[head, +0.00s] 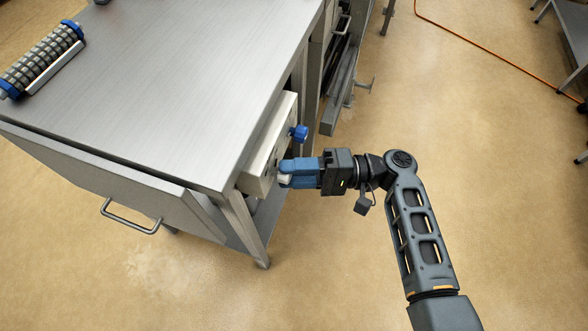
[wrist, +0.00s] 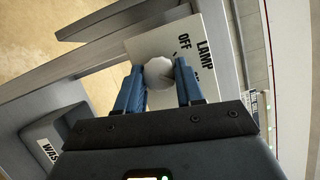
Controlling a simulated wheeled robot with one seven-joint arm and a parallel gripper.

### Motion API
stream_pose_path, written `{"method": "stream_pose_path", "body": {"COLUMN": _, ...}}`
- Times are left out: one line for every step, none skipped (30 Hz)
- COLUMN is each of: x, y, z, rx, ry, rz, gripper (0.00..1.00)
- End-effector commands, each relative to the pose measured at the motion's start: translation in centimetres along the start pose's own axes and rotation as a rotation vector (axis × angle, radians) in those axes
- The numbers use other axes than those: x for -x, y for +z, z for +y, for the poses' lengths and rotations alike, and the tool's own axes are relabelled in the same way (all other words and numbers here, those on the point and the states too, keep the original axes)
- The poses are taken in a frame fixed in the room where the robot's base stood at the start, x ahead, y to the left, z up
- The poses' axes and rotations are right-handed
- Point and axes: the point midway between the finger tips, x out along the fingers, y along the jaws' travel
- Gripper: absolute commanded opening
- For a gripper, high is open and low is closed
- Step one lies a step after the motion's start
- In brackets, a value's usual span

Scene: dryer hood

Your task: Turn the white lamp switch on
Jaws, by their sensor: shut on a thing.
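The white lamp switch is a round white knob (wrist: 159,73) on a pale panel (wrist: 205,30) printed "LAMP" and "OFF"; a second label is partly hidden by a finger. In the head view the white knob (head: 285,180) sits at the front of the panel box (head: 262,165) under the table edge. My gripper (head: 292,172) reaches it from the right with blue fingers. In the wrist view my gripper (wrist: 160,85) has one finger on each side of the knob, closed on it. The knob's pointer is hard to make out.
A blue knob (head: 298,132) sticks out of the same box, just beyond my gripper. The steel table (head: 170,80) holds a ribbed roller with blue ends (head: 42,58). A drawer with a handle (head: 130,217) is at the left. The floor to the right is mostly clear.

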Motion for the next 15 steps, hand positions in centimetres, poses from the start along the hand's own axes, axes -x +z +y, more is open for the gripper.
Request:
{"method": "stream_pose_path", "body": {"x": 0.10, "y": -0.14, "z": 0.00, "rx": -0.021, "ry": -0.009, "rz": 0.005, "gripper": 0.07}}
{"method": "stream_pose_path", "body": {"x": 0.11, "y": -0.14, "z": 0.02, "rx": -0.033, "ry": -0.014, "rz": 0.005, "gripper": 0.07}}
{"method": "stream_pose_path", "body": {"x": 0.11, "y": -0.14, "z": 0.02, "rx": -0.048, "ry": -0.020, "rz": 0.005, "gripper": 0.07}}
{"method": "stream_pose_path", "body": {"x": 0.11, "y": -0.14, "z": 0.01, "rx": -0.058, "ry": -0.025, "rz": 0.006, "gripper": 0.07}}
{"method": "stream_pose_path", "body": {"x": 0.11, "y": -0.14, "z": 0.01, "rx": -0.066, "ry": -0.028, "rz": 0.006, "gripper": 0.07}}
{"method": "stream_pose_path", "body": {"x": 0.11, "y": -0.14, "z": 0.02, "rx": -0.076, "ry": -0.033, "rz": 0.006, "gripper": 0.07}}
{"method": "stream_pose_path", "body": {"x": 0.11, "y": -0.14, "z": 0.03, "rx": -0.083, "ry": -0.035, "rz": 0.006, "gripper": 0.07}}
{"method": "stream_pose_path", "body": {"x": 0.11, "y": -0.15, "z": 0.04, "rx": -0.089, "ry": -0.037, "rz": 0.006, "gripper": 0.07}}
{"method": "stream_pose_path", "body": {"x": 0.11, "y": -0.15, "z": 0.05, "rx": -0.096, "ry": -0.040, "rz": 0.006, "gripper": 0.07}}
{"method": "stream_pose_path", "body": {"x": 0.11, "y": -0.15, "z": 0.06, "rx": -0.099, "ry": -0.041, "rz": 0.006, "gripper": 0.07}}
{"method": "stream_pose_path", "body": {"x": 0.11, "y": -0.15, "z": 0.07, "rx": -0.102, "ry": -0.043, "rz": 0.006, "gripper": 0.07}}
{"method": "stream_pose_path", "body": {"x": 0.11, "y": -0.15, "z": 0.08, "rx": -0.106, "ry": -0.044, "rz": 0.006, "gripper": 0.06}}
{"method": "stream_pose_path", "body": {"x": 0.11, "y": -0.15, "z": 0.08, "rx": -0.107, "ry": -0.045, "rz": 0.006, "gripper": 0.07}}
{"method": "stream_pose_path", "body": {"x": 0.11, "y": -0.15, "z": 0.08, "rx": -0.109, "ry": -0.045, "rz": 0.006, "gripper": 0.07}}
{"method": "stream_pose_path", "body": {"x": 0.11, "y": -0.15, "z": 0.09, "rx": -0.110, "ry": -0.046, "rz": 0.006, "gripper": 0.07}}
